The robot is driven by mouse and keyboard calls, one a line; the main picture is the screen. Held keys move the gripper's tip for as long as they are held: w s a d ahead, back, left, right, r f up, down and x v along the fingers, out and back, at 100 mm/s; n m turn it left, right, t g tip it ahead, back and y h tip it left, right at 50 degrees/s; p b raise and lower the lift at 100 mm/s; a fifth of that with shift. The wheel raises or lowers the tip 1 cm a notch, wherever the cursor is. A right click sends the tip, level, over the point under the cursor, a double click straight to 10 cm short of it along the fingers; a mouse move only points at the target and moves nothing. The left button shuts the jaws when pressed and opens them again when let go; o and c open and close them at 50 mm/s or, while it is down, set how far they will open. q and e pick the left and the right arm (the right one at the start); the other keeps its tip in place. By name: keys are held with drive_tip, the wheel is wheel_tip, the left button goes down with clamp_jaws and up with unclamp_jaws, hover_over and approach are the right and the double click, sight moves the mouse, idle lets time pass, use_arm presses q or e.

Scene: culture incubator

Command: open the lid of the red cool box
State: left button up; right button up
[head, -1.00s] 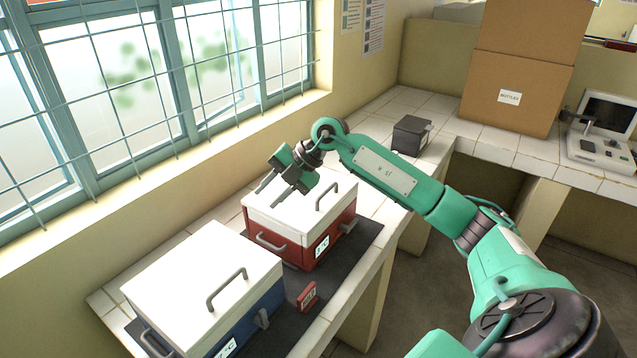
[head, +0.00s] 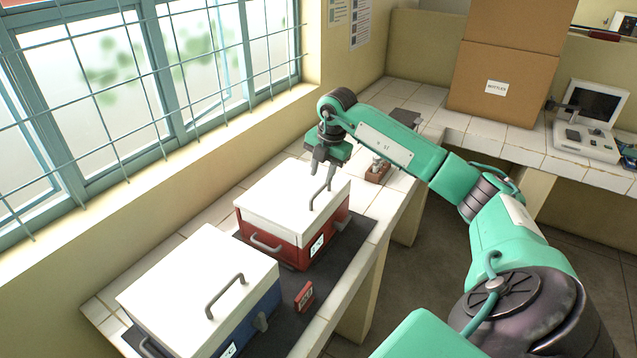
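The red cool box (head: 286,257) stands on a dark mat, with its white lid (head: 280,205) shut flat on top. A grey bar handle (head: 313,203) rises from the lid's right part. My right gripper (head: 322,176) points down over the lid, its fingers at the upper end of the handle. The fingers look apart; I cannot tell whether they touch the handle. My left gripper is out of view.
A blue cool box (head: 255,320) with a white lid stands in front, and a small red device (head: 304,297) lies beside it. A small brown rack (head: 377,172) is behind my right gripper. A barred window (head: 150,85) runs along the left wall.

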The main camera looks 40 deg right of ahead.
sight(317, 192)
drive_tip(key=f, duration=0.2)
drive_tip(key=f+p, duration=0.1)
drive_tip(key=f, duration=0.1)
drive_tip(key=w+f, duration=0.1)
drive_tip(key=f, duration=0.1)
drive_tip(key=shift+a, duration=0.2)
drive_tip(key=shift+r, duration=0.1)
clamp_jaws()
